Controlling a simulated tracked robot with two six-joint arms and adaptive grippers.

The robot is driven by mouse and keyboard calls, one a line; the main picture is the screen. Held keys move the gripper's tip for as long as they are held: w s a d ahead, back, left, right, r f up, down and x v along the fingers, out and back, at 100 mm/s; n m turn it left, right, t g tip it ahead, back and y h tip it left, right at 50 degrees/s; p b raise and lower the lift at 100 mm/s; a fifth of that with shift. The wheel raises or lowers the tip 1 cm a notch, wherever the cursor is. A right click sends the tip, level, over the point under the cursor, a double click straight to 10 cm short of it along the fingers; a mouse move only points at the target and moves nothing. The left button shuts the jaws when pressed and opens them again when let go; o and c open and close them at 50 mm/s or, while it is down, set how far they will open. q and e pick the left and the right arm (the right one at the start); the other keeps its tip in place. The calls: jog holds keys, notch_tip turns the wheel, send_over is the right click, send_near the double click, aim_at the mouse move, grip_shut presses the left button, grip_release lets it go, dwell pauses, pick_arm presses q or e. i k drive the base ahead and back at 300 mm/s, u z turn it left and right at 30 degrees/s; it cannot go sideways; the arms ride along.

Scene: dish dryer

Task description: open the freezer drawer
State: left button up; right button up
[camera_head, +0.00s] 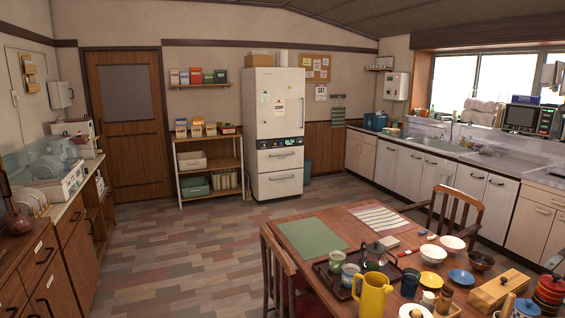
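A white refrigerator (276,105) stands against the back wall, with its tall upper door shut. Below a dark control strip with green lights, it has two drawers, an upper drawer (281,162) and a lower drawer (277,187). Both drawers look shut, flush with the front, and each has a horizontal handle. I cannot tell from the picture which one is the freezer drawer. Neither of my grippers shows in the head view, and the refrigerator is well across the room.
A wooden table (330,222) covered with dishes fills the front right, with chairs (279,270) around it. A shelf rack (209,166) stands left of the refrigerator. Patterned floor (190,250) is clear between the left cabinets (75,245) and the table, up to the refrigerator.

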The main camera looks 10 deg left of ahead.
aim_at(292, 157)
jog(key=u, duration=0.95)
jog(key=i, duration=6.75)
jog(key=z, duration=0.55)
